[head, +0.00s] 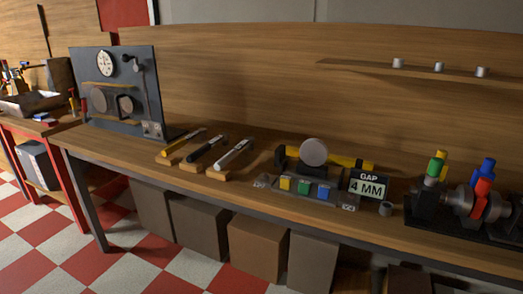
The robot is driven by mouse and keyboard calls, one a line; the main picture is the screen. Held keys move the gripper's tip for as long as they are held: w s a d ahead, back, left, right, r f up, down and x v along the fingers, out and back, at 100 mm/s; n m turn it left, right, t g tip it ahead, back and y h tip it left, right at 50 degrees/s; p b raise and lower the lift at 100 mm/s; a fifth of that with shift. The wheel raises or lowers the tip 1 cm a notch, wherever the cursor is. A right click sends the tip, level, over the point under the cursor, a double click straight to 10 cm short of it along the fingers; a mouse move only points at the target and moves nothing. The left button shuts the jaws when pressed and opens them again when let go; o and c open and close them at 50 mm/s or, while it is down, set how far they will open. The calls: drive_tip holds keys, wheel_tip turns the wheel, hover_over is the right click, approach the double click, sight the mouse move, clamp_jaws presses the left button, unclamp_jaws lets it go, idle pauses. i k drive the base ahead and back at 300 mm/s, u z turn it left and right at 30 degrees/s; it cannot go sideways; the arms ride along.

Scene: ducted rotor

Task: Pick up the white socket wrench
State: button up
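The white socket wrench (233,154) appears to be the rightmost of three tools lying side by side on the wooden workbench (240,187). It rests slanted on a small wooden block (216,174), with its near end toward the bench's front edge. A black-handled tool (205,149) lies just left of it, and a yellow-handled tool (178,147) lies farther left. Fine detail of the wrench's head is too small to tell. My gripper is not in view.
A dark panel with a gauge (105,63) stands left of the tools. Right are a coloured-button device (305,187), a "GAP 4 MM" display (368,186) and a coloured rotor assembly (470,200). A shelf (430,70) juts from the back wall. Boxes (257,245) stand below the bench.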

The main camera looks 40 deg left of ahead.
sight(250, 142)
drive_tip(key=u, duration=1.85)
drive_tip(key=k, duration=0.65)
drive_tip(key=u, duration=0.2)
drive_tip(key=i, duration=0.7)
drive_tip(key=u, duration=0.35)
